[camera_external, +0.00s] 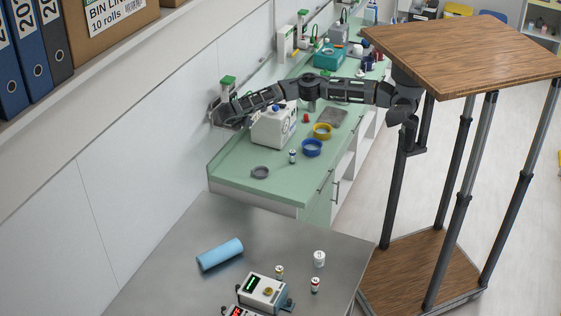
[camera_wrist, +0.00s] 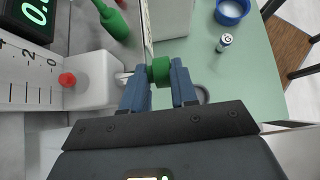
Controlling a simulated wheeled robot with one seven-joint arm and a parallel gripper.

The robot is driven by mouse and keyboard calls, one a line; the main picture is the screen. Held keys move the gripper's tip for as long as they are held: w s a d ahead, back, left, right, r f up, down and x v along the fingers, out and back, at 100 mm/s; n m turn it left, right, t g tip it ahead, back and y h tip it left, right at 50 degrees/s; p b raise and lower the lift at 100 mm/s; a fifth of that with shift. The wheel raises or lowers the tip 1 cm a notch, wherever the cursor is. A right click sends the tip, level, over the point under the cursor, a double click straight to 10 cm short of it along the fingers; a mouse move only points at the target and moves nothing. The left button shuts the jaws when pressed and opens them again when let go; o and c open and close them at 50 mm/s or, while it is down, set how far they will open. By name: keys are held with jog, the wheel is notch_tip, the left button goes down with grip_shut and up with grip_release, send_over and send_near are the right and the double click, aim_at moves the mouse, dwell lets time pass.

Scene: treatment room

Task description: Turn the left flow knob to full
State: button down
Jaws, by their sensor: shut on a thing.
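The green knob (camera_wrist: 160,71) sits between the two blue fingertips of my gripper (camera_wrist: 159,78) in the wrist view, with a finger against each side. It stands out from a white flow unit (camera_wrist: 93,82) with a scale, a red button and a dark display with green digits. The display is cut off by the frame edge. In the external view my gripper (camera_external: 226,113) is at the wall on the left, beside a unit with a green top (camera_external: 227,80). The knob is hidden there by my gripper and arm. The knob's turn angle cannot be read.
A white box (camera_external: 274,127) stands on the green counter (camera_external: 232,172) close under my forearm. Another green-topped wall unit (camera_external: 302,29) is farther along.

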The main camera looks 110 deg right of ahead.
jog(key=g+h+b, duration=0.1)
jog(key=f+g+h+b, duration=0.2)
jog(key=g+h, duration=0.1)
jog(key=shift+w+a, duration=0.2)
jog(key=shift+a, duration=0.15)
jog(key=shift+s+b, duration=0.1)
jog(key=shift+b, duration=0.65)
jog(key=shift+r, duration=0.1)
jog(key=c, duration=1)
grip_release()
jog(key=shift+r, duration=0.25)
jog(key=shift+d+r, duration=0.1)
jog(key=shift+r, duration=0.05)
